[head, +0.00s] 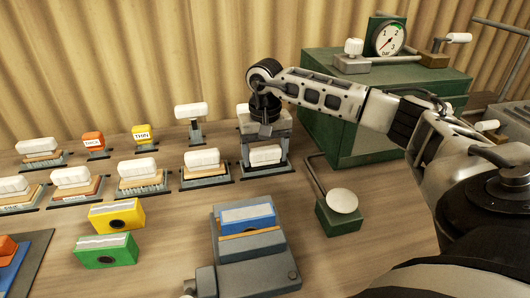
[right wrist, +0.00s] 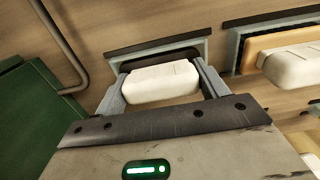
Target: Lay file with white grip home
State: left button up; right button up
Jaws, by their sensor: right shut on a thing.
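My right gripper (head: 266,152) points down at the right end of the front row of holders. It is shut on a white grip (head: 265,156), which also shows between both fingers in the right wrist view (right wrist: 160,84). The grip is at a grey holder (head: 268,171) with a dark edge strip. The tool's part under the grip is hidden, so I cannot tell whether it rests in the holder or hangs just above. Several similar white-gripped tools stand in holders to the left, one being the neighbouring tool (head: 205,160). My left gripper is not in view.
A green cabinet (head: 372,145) with a pressure gauge (head: 388,38) stands right of the gripper. A green box with a round white pad (head: 342,201) and a grey fixture with a blue block (head: 247,217) are nearer. Yellow (head: 116,214) and green (head: 105,250) blocks lie left.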

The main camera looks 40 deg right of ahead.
jog(key=o, duration=1.4)
jog(key=shift+c, duration=0.2)
notch_tip(320, 180, up, 16)
jog(key=shift+f, duration=0.1)
